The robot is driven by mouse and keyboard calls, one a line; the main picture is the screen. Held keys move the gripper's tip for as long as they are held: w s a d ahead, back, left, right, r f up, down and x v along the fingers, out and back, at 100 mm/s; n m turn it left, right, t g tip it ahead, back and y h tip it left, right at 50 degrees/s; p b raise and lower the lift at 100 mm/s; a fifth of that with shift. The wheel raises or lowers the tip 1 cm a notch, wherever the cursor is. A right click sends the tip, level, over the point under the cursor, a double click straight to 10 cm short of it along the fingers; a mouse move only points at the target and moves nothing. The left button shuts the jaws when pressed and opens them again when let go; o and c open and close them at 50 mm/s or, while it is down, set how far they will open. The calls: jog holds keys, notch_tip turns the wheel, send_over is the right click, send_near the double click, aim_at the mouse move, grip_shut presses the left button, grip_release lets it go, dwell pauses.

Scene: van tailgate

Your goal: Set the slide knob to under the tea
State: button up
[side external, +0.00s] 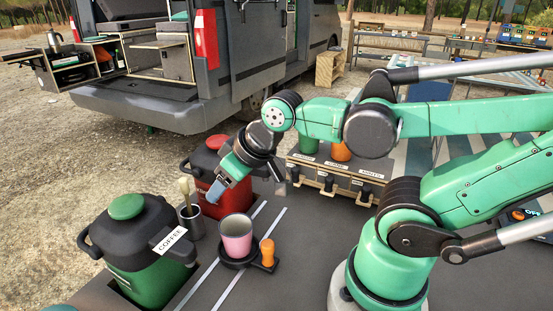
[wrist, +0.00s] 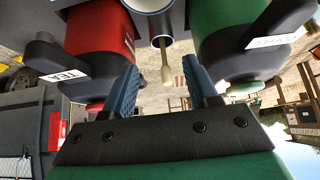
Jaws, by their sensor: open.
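The orange slide knob (side external: 267,251) stands upright on a black sliding carriage (side external: 232,263) that sits on the pale rails. A pink cup (side external: 237,243) stands on the carriage beside the knob. The red tea urn (side external: 212,157) is behind; its TEA label (wrist: 65,77) shows in the wrist view. The green coffee urn (side external: 150,268) is at the left. The carriage is between the two urns along the rails. My gripper (side external: 217,192) is open and empty, in front of the red urn, up and left of the knob. The knob is not visible in the wrist view.
A metal pot with a brush (side external: 191,222) stands between the urns. A grey box with several clips (side external: 335,178) and green and orange cups is behind at the right. A van is behind.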

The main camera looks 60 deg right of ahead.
aim_at(268, 243)
jog(key=shift+o, duration=0.8)
jog(key=s+f+n+g, duration=0.2)
jog(key=n, duration=0.1)
jog(key=s+f+n+g, duration=0.2)
jog(key=n, duration=0.1)
jog(key=s+f+n+g, duration=0.2)
jog(key=s+n+g, duration=0.1)
jog(key=shift+f, duration=2.7)
grip_shut()
jog(key=shift+s, duration=0.1)
